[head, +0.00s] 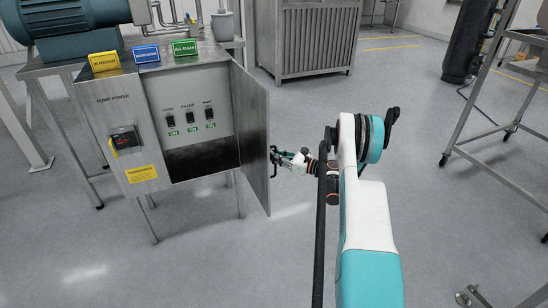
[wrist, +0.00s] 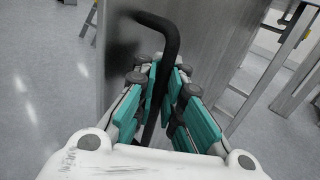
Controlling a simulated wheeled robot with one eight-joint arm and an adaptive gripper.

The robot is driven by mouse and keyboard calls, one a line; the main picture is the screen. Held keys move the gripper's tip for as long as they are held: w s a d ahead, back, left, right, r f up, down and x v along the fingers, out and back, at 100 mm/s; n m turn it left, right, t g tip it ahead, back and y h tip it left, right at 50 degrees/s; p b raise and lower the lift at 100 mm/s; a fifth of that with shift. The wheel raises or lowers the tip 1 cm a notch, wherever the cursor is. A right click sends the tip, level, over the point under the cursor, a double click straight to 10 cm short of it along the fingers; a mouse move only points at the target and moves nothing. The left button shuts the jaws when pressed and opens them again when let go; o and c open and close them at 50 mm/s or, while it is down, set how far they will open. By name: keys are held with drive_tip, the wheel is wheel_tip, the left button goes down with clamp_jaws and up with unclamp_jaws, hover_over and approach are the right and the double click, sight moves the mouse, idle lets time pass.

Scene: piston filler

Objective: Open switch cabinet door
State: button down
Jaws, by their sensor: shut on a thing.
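The switch cabinet (head: 190,130) stands at the left in the head view. Its door (head: 249,135) is swung outward on the right side, so the switches inside show. A black bent handle (wrist: 160,35) sits on the door's outer face, seen in the wrist view beside the grey door panel (wrist: 205,50). My gripper (wrist: 165,95) has its teal fingers on both sides of the handle and is shut on it. In the head view my gripper (head: 283,160) is small at the door's right side, and the handle is partly hidden there.
Signs (head: 145,54) stand on top of the cabinet. A red-and-black pump power switch (head: 125,138) is on its front. A metal cabinet (head: 308,40) stands behind, and a wheeled steel frame (head: 480,130) is at the right. The floor around the door is clear.

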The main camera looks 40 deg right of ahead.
drive_tip(key=shift+s+f, duration=0.1)
drive_tip(key=shift+s, duration=0.1)
drive_tip(key=c, duration=1.7)
unclamp_jaws()
drive_tip(key=shift+s+d, duration=0.1)
drive_tip(key=shift+d, duration=0.05)
drive_tip(key=v, duration=1.1)
drive_tip(key=shift+s, duration=0.35)
drive_tip(key=shift+d, duration=0.15)
